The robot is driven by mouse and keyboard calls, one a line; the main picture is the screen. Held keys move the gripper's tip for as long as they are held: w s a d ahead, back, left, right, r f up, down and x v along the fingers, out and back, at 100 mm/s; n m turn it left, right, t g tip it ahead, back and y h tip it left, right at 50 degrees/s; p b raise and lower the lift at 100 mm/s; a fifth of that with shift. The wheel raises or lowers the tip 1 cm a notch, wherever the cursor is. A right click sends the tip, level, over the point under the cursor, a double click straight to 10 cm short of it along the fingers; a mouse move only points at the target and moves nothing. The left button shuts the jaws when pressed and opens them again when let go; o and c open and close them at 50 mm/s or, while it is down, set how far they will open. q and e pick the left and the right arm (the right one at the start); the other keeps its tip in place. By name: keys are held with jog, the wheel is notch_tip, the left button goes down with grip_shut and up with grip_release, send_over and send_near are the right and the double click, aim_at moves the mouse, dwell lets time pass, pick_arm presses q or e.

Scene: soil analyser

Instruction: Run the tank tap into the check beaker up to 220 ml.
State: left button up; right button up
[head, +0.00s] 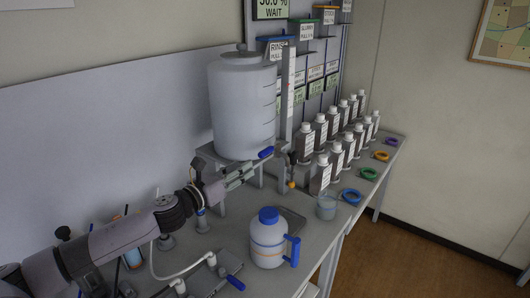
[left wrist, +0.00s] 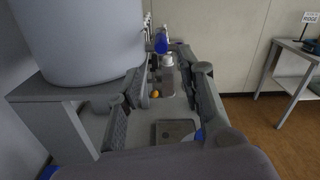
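The white tank (head: 242,110) stands on a grey stand at the back of the bench; it also shows in the left wrist view (left wrist: 80,40). A blue lever (head: 265,153), seemingly the tap's, sits below the tank's front right; a blue piece shows between my fingers in the left wrist view (left wrist: 161,44). An orange tip (head: 291,184) hangs low beside it. A clear beaker (head: 326,208), likely the check beaker, stands on the bench right of the tray; its level is unreadable. My left gripper (head: 250,168) is open, its fingers close to the lever; contact is unclear. My right gripper is out of view.
Rows of grey bottles (head: 320,174) and coloured rings (head: 351,196) fill the bench's right side.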

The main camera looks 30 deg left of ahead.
aim_at(270, 149)
pick_arm(q)
jog(key=w+p, duration=0.1)
jog(key=w, duration=0.2)
jog(key=w+p, duration=0.1)
jog(key=w, duration=0.2)
jog(key=w+d+p, duration=0.1)
jog(key=w, duration=0.3)
jog(key=shift+w+r+p, duration=0.1)
jog(key=shift+r+p, duration=0.1)
jog(key=shift+p, duration=0.2)
jog(key=shift+w+f, duration=0.15)
jog(key=shift+w, duration=0.6)
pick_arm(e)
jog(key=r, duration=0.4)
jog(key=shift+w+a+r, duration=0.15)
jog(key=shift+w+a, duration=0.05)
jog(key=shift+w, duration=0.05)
pick_arm(q)
jog(key=shift+c, duration=0.5)
grip_shut()
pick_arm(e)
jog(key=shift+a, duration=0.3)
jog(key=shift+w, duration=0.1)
